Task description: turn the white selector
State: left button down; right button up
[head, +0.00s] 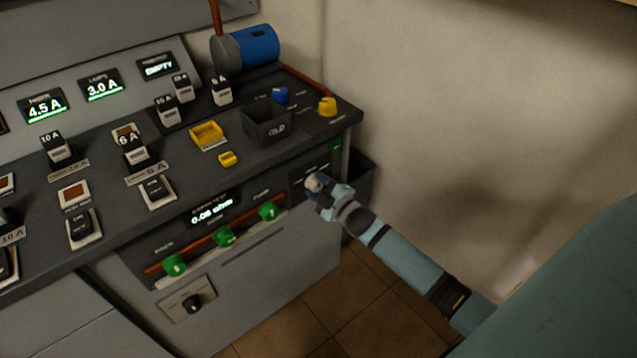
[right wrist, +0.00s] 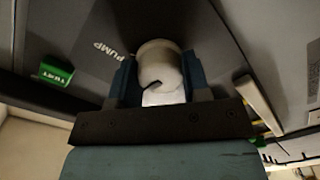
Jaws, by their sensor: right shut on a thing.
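The white selector (right wrist: 158,62) is a round white knob with a dark slanted mark on its face, in the right wrist view. It is on a dark panel beside the word PUMP. My right gripper (head: 318,186) reaches the front face of the console from the right. Its two blue fingers (right wrist: 160,84) are shut on the knob, one on each side. In the head view the gripper hides most of the selector. My left gripper is in neither view.
A green TEST button (right wrist: 52,72) is near the selector; green also shows in the head view (head: 335,146). Green knobs (head: 224,236) line the console front. A dark bin (head: 358,178) stands beside the console. Floor and wall to the right are clear.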

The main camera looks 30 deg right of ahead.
dwell(0.4)
jog(key=o, duration=0.9)
jog(key=shift+s, duration=0.5)
pick_arm(q)
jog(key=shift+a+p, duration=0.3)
jog(key=shift+p, duration=0.85)
pick_arm(e)
jog(key=s, duration=0.8)
jog(key=s+d, duration=0.1)
jog(key=s, duration=0.3)
jog(key=shift+s+d+r, duration=0.1)
jog(key=shift+s+r, duration=0.1)
jog(key=shift+s, duration=0.15)
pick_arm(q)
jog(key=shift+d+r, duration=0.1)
